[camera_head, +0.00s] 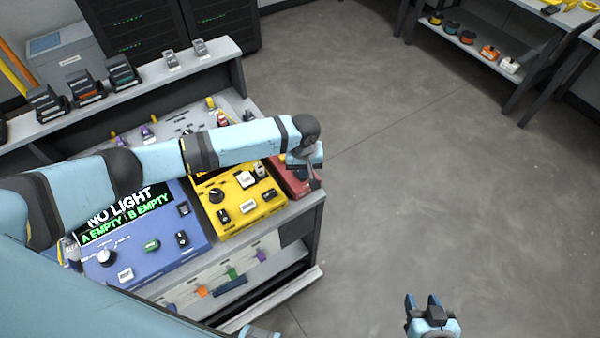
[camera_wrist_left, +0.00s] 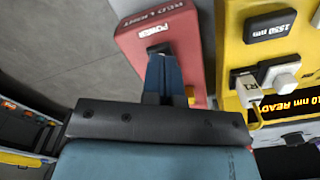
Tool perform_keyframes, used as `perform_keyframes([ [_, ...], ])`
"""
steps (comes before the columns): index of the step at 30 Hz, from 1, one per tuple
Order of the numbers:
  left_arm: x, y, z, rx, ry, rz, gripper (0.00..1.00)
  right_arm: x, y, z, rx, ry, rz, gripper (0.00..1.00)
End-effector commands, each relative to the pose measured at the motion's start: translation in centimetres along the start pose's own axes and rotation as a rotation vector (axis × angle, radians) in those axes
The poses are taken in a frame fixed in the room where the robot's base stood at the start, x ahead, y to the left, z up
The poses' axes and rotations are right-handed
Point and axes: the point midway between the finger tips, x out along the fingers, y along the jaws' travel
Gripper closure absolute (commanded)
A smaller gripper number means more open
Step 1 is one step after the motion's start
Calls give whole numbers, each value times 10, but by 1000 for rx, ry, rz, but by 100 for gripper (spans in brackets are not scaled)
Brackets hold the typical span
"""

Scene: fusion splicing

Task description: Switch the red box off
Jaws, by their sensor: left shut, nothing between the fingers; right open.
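The red box (camera_head: 286,179) sits at the right end of the bench, partly hidden under my left arm in the head view. In the left wrist view the red box (camera_wrist_left: 189,38) shows a "POWER" label and a black switch (camera_wrist_left: 159,48) below it. My left gripper (camera_head: 314,184) is over the red box, its fingers closed together and empty. In the wrist view its fingertips (camera_wrist_left: 160,58) are right at the switch; I cannot tell whether they touch it. The switch's position is hidden by the fingers. My right gripper (camera_head: 424,302) is open and empty, over the floor.
A yellow box (camera_head: 236,224) with knobs and a plugged connector (camera_wrist_left: 252,92) stands beside the red box. A blue box (camera_head: 150,262) with a "NO LIGHT" display is further left. A shelf (camera_head: 190,62) with devices runs behind. Open floor lies to the right.

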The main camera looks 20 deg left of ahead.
Motion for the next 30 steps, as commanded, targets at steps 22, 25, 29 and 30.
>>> perform_keyframes([
  [22,12,0,0,-1,0,-1,100,2,0,5,0,-3,0,55],
  [25,13,0,0,-1,0,-1,100,2,0,5,0,-3,0,55],
  [29,15,0,0,-1,0,-1,100,3,0,5,0,-3,0,55],
  [30,16,0,0,-1,0,-1,100,3,0,6,0,-3,0,55],
])
